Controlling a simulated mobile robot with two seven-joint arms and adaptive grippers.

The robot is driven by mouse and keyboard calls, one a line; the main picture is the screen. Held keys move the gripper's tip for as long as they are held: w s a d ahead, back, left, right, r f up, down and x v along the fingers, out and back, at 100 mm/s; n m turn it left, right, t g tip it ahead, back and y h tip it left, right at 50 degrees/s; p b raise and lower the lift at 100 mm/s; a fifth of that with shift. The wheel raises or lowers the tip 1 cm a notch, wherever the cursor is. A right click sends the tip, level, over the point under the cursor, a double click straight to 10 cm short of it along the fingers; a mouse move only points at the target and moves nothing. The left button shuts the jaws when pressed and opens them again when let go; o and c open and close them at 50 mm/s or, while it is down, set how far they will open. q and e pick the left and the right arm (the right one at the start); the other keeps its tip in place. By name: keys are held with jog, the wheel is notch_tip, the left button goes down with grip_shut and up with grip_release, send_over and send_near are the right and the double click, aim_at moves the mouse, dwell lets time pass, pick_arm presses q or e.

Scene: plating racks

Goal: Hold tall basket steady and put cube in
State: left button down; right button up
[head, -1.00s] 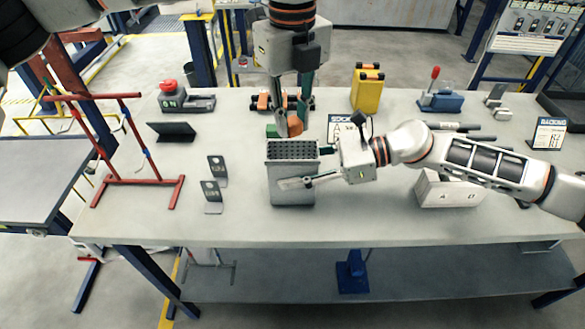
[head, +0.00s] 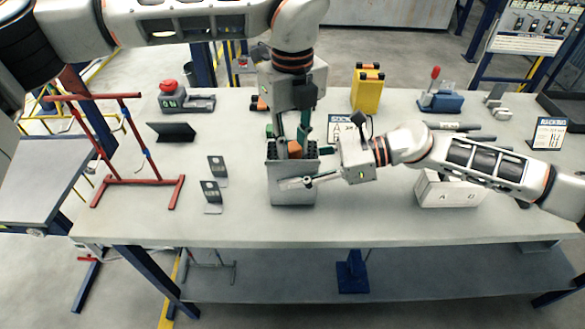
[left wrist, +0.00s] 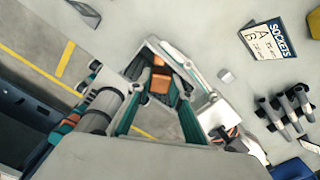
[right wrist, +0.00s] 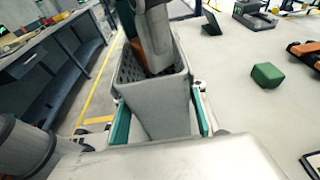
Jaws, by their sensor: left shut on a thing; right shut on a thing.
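The tall grey basket (head: 292,186) with perforated upper walls stands upright on the workbench. It also shows in the right wrist view (right wrist: 158,108). My right gripper (head: 312,167) is shut on the basket from the right, with one finger along its front wall. My left gripper (head: 292,146) points down at the basket's mouth, shut on the orange cube (head: 294,149). The cube shows between the teal fingers in the left wrist view (left wrist: 160,83), within the basket's rim. The basket's floor is hidden.
A green block (right wrist: 267,75) lies on the bench behind the basket. Small dark stands (head: 212,191) and a red frame (head: 139,181) stand to the left. A white box (head: 445,192) sits to the right. The front of the bench is clear.

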aim_at(292, 146)
pick_arm(q)
jog(key=shift+f, duration=1)
jog(key=c, duration=1.7)
grip_release()
notch_tip(292, 146, up, 12)
pick_arm(e)
jog(key=o, duration=1.3)
